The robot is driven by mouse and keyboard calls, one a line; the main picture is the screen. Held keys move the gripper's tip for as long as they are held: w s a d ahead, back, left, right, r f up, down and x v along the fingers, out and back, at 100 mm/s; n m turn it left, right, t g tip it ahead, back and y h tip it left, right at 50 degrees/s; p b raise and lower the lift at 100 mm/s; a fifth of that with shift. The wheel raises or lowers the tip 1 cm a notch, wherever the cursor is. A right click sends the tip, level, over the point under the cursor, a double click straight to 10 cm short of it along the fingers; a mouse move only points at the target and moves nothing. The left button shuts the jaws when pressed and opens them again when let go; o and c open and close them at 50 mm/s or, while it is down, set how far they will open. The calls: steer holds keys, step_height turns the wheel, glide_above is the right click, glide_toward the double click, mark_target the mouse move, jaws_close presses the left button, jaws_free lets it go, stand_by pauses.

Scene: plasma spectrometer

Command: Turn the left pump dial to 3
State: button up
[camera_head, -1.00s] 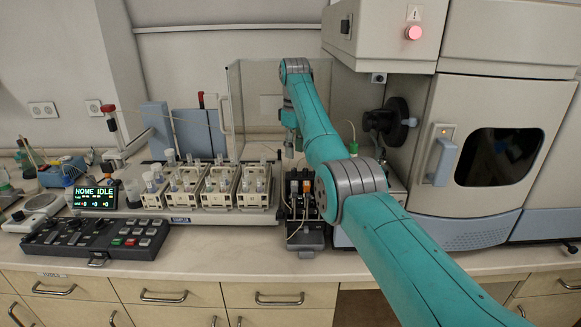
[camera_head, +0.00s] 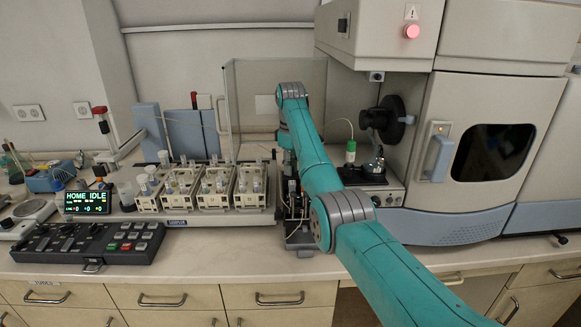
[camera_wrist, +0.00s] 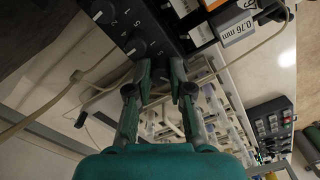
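The dark pump (camera_head: 300,240) stands at the front of the bench, partly hidden by my arm in the head view. In the wrist view its black panel (camera_wrist: 158,35) shows two round dials with white numbers, one dial (camera_wrist: 103,12) near the top edge and another dial (camera_wrist: 136,48) close to my fingertips. I cannot tell which is the left dial or read its setting surely. My gripper (camera_wrist: 162,68) is open, its fingers apart with nothing seen between them. The fingertips are beside the nearer dial; contact is unclear.
Thin tubes (camera_wrist: 85,90) run close to the fingers, and a "0.76 mm" label (camera_wrist: 236,28) is beside the panel. Sample racks (camera_head: 206,195) stand left of the pump, a keypad console (camera_head: 85,242) farther left. The spectrometer (camera_head: 470,140) is at right.

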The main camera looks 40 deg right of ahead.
jaws_close()
steer(key=shift+m, duration=0.4)
steer(key=m, duration=0.5)
steer(key=shift+m, duration=0.3)
steer(key=m, duration=1.2)
steer(key=shift+m, duration=0.3)
steer(key=m, duration=0.4)
steer(key=shift+m, duration=0.3)
steer(key=shift+w, duration=0.1)
